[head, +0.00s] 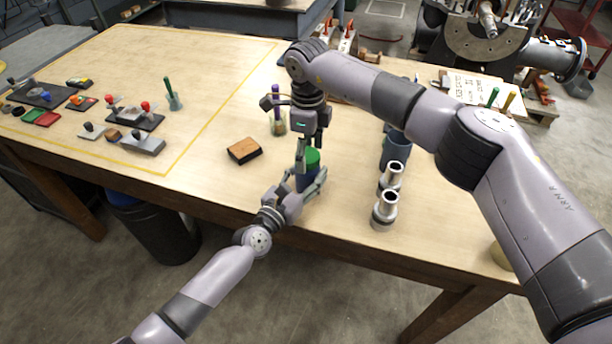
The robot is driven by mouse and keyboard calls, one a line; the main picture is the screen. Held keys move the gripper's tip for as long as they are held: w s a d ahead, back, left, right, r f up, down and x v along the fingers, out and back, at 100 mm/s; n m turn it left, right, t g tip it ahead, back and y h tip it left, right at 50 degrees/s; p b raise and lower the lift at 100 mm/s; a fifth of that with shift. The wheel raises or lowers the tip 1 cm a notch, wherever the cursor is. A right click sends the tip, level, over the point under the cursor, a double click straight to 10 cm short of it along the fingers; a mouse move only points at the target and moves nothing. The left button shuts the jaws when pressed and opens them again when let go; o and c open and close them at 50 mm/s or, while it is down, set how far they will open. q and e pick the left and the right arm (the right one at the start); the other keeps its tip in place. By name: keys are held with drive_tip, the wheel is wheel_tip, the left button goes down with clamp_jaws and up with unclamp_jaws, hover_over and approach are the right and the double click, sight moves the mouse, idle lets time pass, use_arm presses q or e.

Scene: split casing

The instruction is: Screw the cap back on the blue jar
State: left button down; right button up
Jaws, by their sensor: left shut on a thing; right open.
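The blue jar (305,182) stands near the front edge of the wooden table, partly hidden by my grippers. A green cap (314,157) sits at the top of the jar; whether its thread is engaged cannot be seen. My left gripper (307,186) comes in low from the front left and is shut on the jar's side. My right gripper (308,151) points down from above, open, with its fingers at the green cap. Its fingers overlap the cap in the picture, and I cannot tell whether they touch it.
A brown-topped block (244,150) lies left of the jar. A holder with a purple-handled tool (277,112) stands behind. Two metal cylinders (385,208) and a blue container (394,150) stand to the right. Small tools and parts lie at the far left. The table's middle left is clear.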

drive_tip(key=c, duration=1.2)
drive_tip(key=o, duration=1.3)
drive_tip(key=shift+o, duration=0.2)
wheel_tip(320, 180, up, 12)
use_arm(q)
drive_tip(key=c, duration=0.7)
unclamp_jaws()
drive_tip(key=shift+s+a, duration=0.1)
